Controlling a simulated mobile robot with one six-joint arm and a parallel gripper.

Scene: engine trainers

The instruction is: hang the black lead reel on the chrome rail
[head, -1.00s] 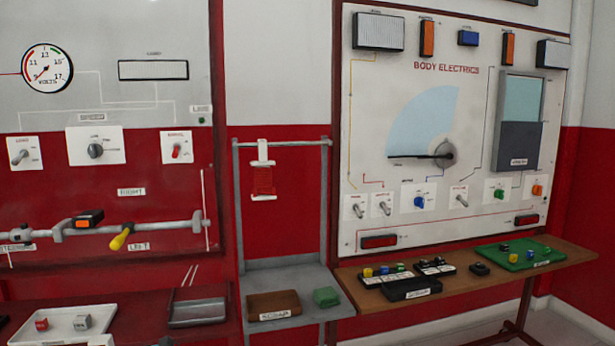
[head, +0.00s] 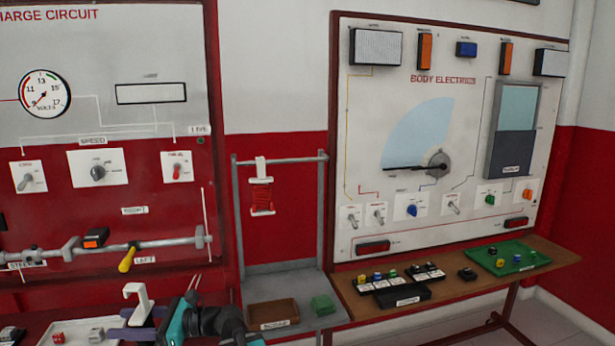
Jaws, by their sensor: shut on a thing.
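The chrome rail (head: 300,157) runs across the top of a grey stand between the two panels. A reel wound with red lead (head: 262,198) hangs from its left part by a white hook. My gripper (head: 132,325) is at the lower left, in front of the left bench and lower than the rail. It is shut on a white hooked thing (head: 138,296), which looks like the hook end of the black lead reel. Its hook stands up above the fingers. The wound part is hidden or out of the picture, so I cannot see its colour. The rail right of the red reel is bare.
The stand's shelf holds a brown tray (head: 272,313) and a green block (head: 323,304). A horizontal bar with a yellow-handled lever (head: 127,260) juts from the left panel above my gripper.

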